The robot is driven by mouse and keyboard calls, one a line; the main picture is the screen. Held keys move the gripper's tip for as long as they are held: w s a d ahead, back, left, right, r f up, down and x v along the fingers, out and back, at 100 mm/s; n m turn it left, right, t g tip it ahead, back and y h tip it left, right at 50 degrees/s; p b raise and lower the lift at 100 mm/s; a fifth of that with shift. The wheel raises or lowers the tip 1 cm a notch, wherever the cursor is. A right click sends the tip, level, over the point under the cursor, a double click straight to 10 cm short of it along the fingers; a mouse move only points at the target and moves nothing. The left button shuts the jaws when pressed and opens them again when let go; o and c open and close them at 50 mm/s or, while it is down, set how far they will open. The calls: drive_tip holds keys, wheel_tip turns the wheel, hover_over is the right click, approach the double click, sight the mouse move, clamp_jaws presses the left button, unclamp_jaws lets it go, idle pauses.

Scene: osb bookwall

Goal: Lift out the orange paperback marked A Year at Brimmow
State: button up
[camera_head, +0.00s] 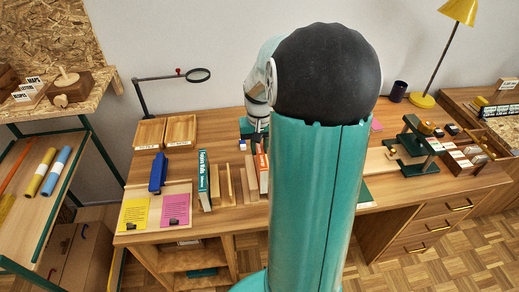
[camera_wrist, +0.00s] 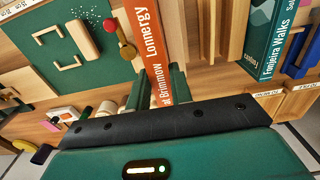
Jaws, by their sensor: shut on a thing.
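The orange paperback (camera_head: 263,172) stands upright on the desk at the right end of a row of wooden dividers, partly behind my arm. In the wrist view its orange spine (camera_wrist: 147,35) reads "at Brimmow" and "Lomergy"; the start of the title is hidden. My gripper (camera_wrist: 157,88) is shut on the near end of this book, with a green finger on each side of the spine. In the head view my gripper (camera_head: 254,130) is over the book, mostly hidden by my arm. I cannot tell whether the book is clear of the desk.
A teal book, Fonjeira Walks (camera_head: 204,180), stands at the left of the wooden dividers (camera_head: 228,186); it also shows in the wrist view (camera_wrist: 270,40). A blue object (camera_head: 157,173), yellow note (camera_head: 134,214) and pink note (camera_head: 175,209) lie further left. Wooden trays (camera_head: 181,130) are behind.

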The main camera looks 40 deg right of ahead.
drive_tip(key=shift+r, duration=1.35)
